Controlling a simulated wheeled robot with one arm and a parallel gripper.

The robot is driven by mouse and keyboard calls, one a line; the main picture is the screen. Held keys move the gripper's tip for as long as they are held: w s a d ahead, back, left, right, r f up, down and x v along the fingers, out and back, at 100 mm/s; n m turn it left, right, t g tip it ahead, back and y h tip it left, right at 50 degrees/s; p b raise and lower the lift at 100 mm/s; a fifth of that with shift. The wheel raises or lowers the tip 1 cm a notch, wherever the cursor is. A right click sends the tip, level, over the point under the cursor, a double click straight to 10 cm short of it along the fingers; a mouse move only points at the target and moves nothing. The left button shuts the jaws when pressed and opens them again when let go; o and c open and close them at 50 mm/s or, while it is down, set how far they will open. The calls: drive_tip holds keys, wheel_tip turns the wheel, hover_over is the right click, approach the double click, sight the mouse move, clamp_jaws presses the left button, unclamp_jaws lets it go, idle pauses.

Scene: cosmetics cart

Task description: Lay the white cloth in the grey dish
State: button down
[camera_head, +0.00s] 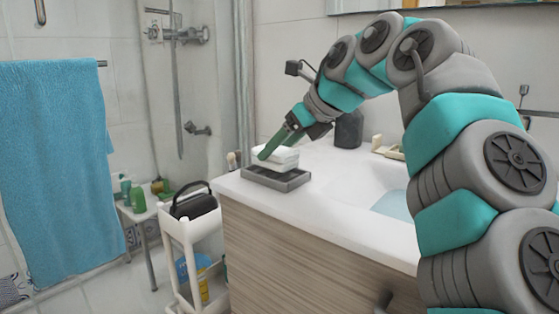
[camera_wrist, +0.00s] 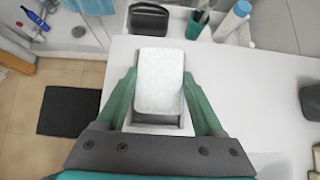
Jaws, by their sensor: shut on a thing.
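The white cloth (camera_head: 287,158) is a folded, thick pad at the left end of the washbasin counter. My gripper (camera_head: 266,152) is shut on it, its green fingers along the pad's two sides. In the wrist view the cloth (camera_wrist: 159,80) lies level between the fingers (camera_wrist: 158,90). The grey dish (camera_head: 277,181) is a shallow rectangular tray on the counter directly under the cloth. The cloth hides part of the dish's inside. I cannot tell whether the cloth touches the dish floor or hangs just above it.
A white cart (camera_head: 182,230) with a black bag (camera_head: 194,204) stands left of the counter. A dark container (camera_head: 348,130) and the basin (camera_head: 392,205) are to the right of the dish. A blue towel (camera_head: 55,170) hangs at the far left. A dark mat (camera_wrist: 69,111) lies on the floor.

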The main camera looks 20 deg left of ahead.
drive_tip(key=shift+f, duration=0.95)
drive_tip(key=shift+f+b, duration=0.25)
drive_tip(key=shift+b, duration=0.1)
unclamp_jaws()
drive_tip(key=shift+r, duration=0.1)
drive_tip(key=shift+r, duration=0.15)
drive_tip(key=p+v, duration=0.2)
drive_tip(key=v, duration=1)
drive_tip(key=shift+d+p, duration=0.1)
drive_tip(key=shift+p, duration=0.25)
